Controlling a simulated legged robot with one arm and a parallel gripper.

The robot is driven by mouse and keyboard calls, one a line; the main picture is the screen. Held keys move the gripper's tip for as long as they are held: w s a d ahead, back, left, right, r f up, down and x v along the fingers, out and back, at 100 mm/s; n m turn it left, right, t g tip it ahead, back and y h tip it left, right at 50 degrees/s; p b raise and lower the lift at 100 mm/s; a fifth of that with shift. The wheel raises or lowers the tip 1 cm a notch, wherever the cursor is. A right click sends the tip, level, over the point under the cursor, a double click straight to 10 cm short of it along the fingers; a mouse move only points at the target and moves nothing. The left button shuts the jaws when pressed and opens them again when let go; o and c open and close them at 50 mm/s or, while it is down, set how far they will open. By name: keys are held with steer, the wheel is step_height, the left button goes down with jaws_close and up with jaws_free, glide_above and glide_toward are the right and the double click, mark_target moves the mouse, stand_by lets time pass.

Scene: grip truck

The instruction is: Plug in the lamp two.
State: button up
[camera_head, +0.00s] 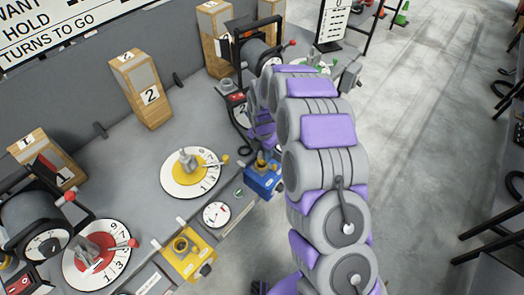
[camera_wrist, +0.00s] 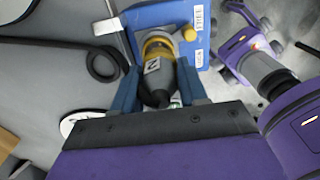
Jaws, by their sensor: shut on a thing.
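My gripper (camera_wrist: 159,88) is shut on a grey plug (camera_wrist: 157,84) with a white label reading 2, one blue finger on each side. The plug's far end meets the yellow ring of a blue socket box (camera_wrist: 140,18) marked FREE and LOCK. I cannot tell how deep it sits. A yellow lever (camera_wrist: 189,33) sticks out beside the ring. In the head view the blue socket box (camera_head: 264,183) is on the bench's right edge, just below my gripper, which is mostly hidden by my arm. A wooden box labelled 2 (camera_head: 140,88) stands at the back of the bench.
A yellow socket box (camera_head: 186,254) is on the bench's front edge, beside a small gauge (camera_head: 216,214). A yellow-centred dial (camera_head: 193,172) and a red-centred dial (camera_head: 97,252) lie on the bench. A black cable (camera_wrist: 60,42) curls left of the plug. Open floor lies right.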

mark_target(262, 157)
steer(key=shift+f, duration=1.7)
stand_by(0.7)
steer(key=o, duration=1.5)
steer(key=shift+r, duration=0.1)
steer(key=shift+r+p, duration=0.55)
steer(key=shift+r, duration=1.9)
